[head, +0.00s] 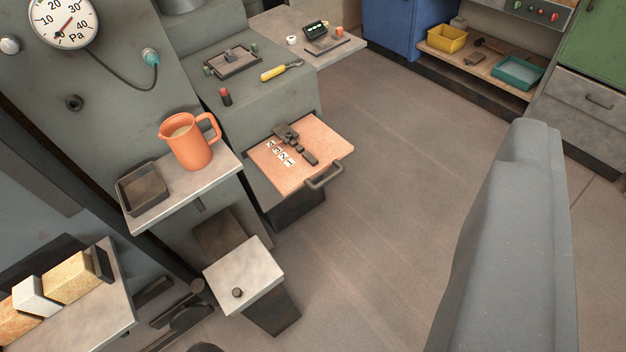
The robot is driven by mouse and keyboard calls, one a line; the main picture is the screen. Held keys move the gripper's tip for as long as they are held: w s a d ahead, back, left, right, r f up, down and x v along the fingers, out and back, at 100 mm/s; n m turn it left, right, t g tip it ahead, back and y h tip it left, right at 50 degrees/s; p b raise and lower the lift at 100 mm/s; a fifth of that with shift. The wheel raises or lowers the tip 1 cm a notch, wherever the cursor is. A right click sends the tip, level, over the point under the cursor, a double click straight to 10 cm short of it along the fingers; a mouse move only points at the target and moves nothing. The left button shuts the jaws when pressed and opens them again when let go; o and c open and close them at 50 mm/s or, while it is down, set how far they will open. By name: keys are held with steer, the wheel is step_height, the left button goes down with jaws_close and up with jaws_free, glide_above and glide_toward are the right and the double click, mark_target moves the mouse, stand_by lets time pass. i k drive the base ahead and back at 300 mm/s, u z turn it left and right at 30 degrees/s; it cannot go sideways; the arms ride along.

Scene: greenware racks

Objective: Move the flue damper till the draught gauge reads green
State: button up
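The draught gauge (64,20) is a round white dial marked Pa, on the grey panel at the top left. Its top is cut off by the picture edge. Its pointer is too small to read with certainty, and I see no clear green zone. A grey hose runs from near it to a teal-ended fitting (150,57). I cannot pick out the flue damper for certain; a dark round knob (73,102) sits on the panel below the gauge, and dark lever-like metal parts (186,316) lie low at the left. My gripper's fingers do not show.
A shelf (220,178) holds an orange jug (190,141) and a dark tray (143,188). A pulled-out drawer (335,150) and a pale-topped stand (245,270) jut out. Blocks rest at lower left. The floor (400,170) is clear. A large grey form, probably my arm, fills the right.

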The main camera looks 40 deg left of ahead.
mark_target(292, 166)
steer(key=i, duration=1)
